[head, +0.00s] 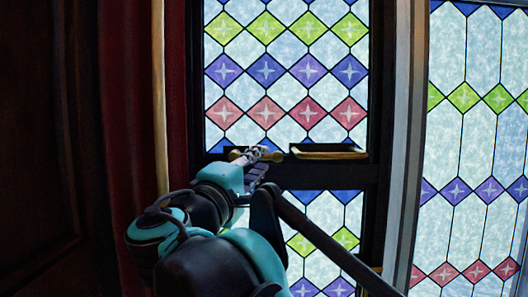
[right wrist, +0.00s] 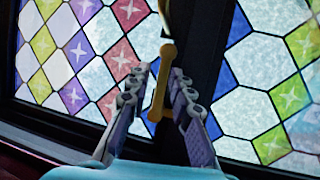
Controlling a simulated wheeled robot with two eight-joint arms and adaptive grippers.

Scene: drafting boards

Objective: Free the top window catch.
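The brass window catch (head: 236,155) sits on the dark middle rail of the stained-glass window in the head view, partly hidden by my right gripper. In the right wrist view the catch (right wrist: 160,88) is a slim brass bar with rounded ends, standing slightly tilted against the dark frame. My right gripper (head: 262,155) is at the catch. Its two fingers stand apart, one on each side of the bar, and a narrow gap shows on either side. Whether a finger touches the bar is hard to tell. My left gripper is not in view.
A shallow dark ledge with a brass edge (head: 328,154) sits on the same rail, right of the catch. A red curtain (head: 130,130) hangs at the left. A pale upright post (head: 408,150) stands at the right, before another stained-glass window (head: 470,140).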

